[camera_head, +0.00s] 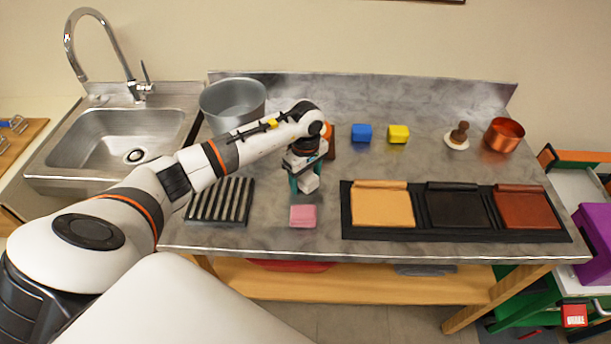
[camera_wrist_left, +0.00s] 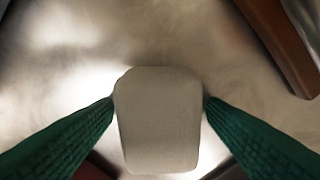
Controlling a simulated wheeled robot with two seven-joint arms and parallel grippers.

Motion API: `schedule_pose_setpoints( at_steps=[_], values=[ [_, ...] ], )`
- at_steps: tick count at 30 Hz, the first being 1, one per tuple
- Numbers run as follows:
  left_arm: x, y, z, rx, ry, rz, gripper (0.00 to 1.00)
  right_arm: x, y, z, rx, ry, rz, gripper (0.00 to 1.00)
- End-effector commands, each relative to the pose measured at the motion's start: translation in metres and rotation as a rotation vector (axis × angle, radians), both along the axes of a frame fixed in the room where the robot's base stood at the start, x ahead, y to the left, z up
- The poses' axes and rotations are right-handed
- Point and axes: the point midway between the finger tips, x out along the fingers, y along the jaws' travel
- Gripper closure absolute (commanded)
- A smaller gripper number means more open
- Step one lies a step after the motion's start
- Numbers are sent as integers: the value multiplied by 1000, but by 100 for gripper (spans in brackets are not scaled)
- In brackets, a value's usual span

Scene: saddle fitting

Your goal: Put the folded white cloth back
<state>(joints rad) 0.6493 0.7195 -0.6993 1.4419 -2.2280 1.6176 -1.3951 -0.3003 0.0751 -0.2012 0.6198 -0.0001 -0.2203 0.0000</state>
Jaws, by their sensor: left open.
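The folded white cloth (camera_wrist_left: 160,120) shows in the left wrist view as a pale rounded block between the two green fingers of my left gripper (camera_wrist_left: 160,108). The fingertips are at its two sides; I cannot tell whether they touch it. In the head view my left gripper (camera_head: 303,184) points down over the metal worktop (camera_head: 370,283), behind a folded pink cloth (camera_head: 302,216). A white block, apparently the white cloth (camera_head: 309,183), shows at its fingers, partly hidden by them. My right gripper is in neither view.
A ribbed black rack (camera_head: 221,201) lies to the left, and a black tray (camera_head: 347,222) with tan, black and brown leather pieces to the right. A metal pot (camera_head: 233,103), blue block (camera_head: 361,133), yellow block (camera_head: 398,134) and copper pot (camera_head: 504,135) stand behind. A brown object (camera_wrist_left: 275,35) is close by.

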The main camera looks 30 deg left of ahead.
Motion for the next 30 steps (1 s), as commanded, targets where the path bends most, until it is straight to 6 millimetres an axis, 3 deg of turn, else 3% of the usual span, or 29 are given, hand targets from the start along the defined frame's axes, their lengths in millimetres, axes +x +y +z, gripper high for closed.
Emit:
schedule_pose_setpoints(
  at_steps=[8,21,30],
  values=[
    [1,1,13,0,-5,0,34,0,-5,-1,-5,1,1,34],
    [1,1,102,1,-5,0,34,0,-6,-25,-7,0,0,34],
    [0,0,123,0,0,0,34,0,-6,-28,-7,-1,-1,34]
  ],
)
